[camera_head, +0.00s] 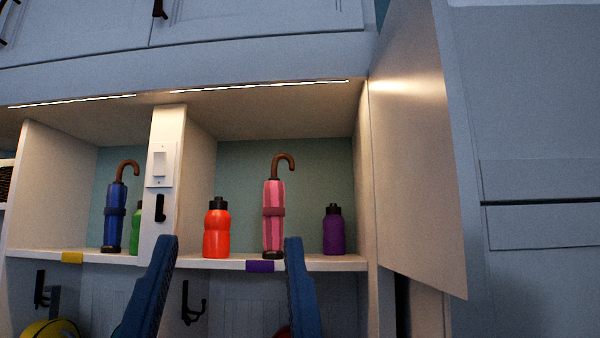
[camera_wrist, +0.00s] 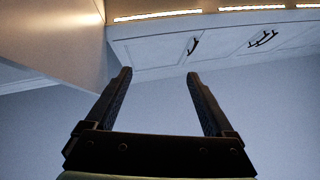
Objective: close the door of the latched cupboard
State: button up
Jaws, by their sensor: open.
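A tall pale door panel (camera_head: 415,150) stands swung open at the right of the lit shelves in the head view, its face angled toward me. I cannot tell for certain which cupboard it belongs to, and no latch shows on it. The panel also appears at the upper left of the wrist view (camera_wrist: 60,40). My gripper (camera_head: 225,238) is open and empty, its two blue fingers rising from the bottom in front of the shelves, left of the door and apart from it. The fingers also show in the wrist view (camera_wrist: 158,74).
The shelf (camera_head: 340,263) bears an orange bottle (camera_head: 217,230), a pink umbrella (camera_head: 273,225) and a purple bottle (camera_head: 334,232). A blue umbrella (camera_head: 113,215) stands in the left bay. Dark hooks (camera_head: 193,300) hang below. Closed upper cupboards (camera_head: 255,20) run overhead.

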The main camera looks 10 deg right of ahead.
aim_at(430, 231)
jog(key=k+l, duration=0.1)
jog(key=l, duration=0.3)
jog(key=k+l, duration=0.15)
jog(key=l, duration=0.25)
jog(key=k+l, duration=0.1)
jog(key=l, duration=0.3)
